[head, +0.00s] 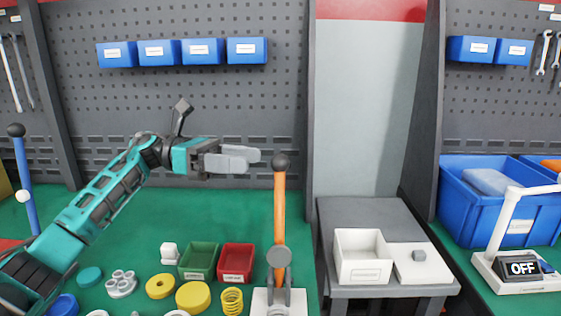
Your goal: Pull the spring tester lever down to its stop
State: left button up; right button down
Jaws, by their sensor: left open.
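The spring tester lever (280,210) is an orange bar with a dark round knob (280,161) on top. It stands upright from a grey pivot (279,257) over a white base (262,303) at the front of the green bench. My left gripper (254,158) is open and empty, with its grey fingers pointing right. In the picture its tips are just left of the knob, with a small gap. Depth between them is hard to tell. The spring under the pivot shows only in part at the bottom edge. My right gripper is not in view.
Left of the tester lie a yellow spring (232,301), yellow discs (193,297), a green bin (198,261) and a red bin (236,262). A blue lever (27,185) stands at the far left. A grey stand with a white box (361,257) is to the right.

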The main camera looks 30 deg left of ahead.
aim_at(280, 162)
pick_arm(q)
jog(key=p+x, duration=0.1)
jog(key=x, duration=0.6)
jog(key=shift+w+d, duration=0.15)
jog(key=shift+d, duration=0.15)
jog(key=shift+c, duration=0.2)
grip_shut()
